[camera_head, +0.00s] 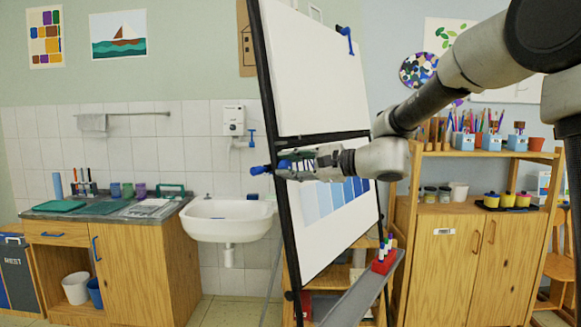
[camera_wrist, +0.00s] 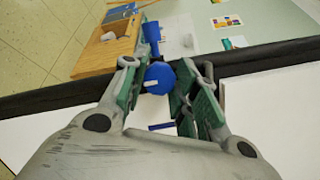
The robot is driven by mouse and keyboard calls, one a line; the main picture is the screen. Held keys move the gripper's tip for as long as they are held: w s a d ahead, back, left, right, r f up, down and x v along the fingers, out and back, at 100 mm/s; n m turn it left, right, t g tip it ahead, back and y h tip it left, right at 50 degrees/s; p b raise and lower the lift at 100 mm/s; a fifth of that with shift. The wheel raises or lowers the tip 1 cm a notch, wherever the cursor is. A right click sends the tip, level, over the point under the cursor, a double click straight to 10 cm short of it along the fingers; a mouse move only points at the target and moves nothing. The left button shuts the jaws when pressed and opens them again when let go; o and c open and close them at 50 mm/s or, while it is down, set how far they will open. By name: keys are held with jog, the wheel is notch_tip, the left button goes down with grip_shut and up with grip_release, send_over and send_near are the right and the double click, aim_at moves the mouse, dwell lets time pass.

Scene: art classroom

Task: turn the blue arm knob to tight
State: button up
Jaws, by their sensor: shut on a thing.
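The blue arm knob (camera_wrist: 159,79) is round with a white mark on its face, and it sits at the dark frame bar of the easel. My gripper (camera_wrist: 162,88) has its green-padded fingers on either side of the knob and is shut on it. In the head view my gripper (camera_head: 283,166) reaches across the easel front to its left upright, and the fingers mostly hide the knob. A blue part (camera_head: 260,170) sticks out left of the upright; a blue piece also shows beyond the knob in the wrist view (camera_wrist: 152,36). The tight marking cannot be made out.
The easel holds a white upper board (camera_head: 310,80) and a lower sheet with blue stripes (camera_head: 335,215). Its tray (camera_head: 362,292) carries a red marker holder (camera_head: 384,262). A sink (camera_head: 228,220) stands behind left, a wooden cabinet (camera_head: 445,255) behind right. Open floor shows lower left.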

dwell(0.4)
jog(key=o, duration=1)
jog(key=v, duration=1.2)
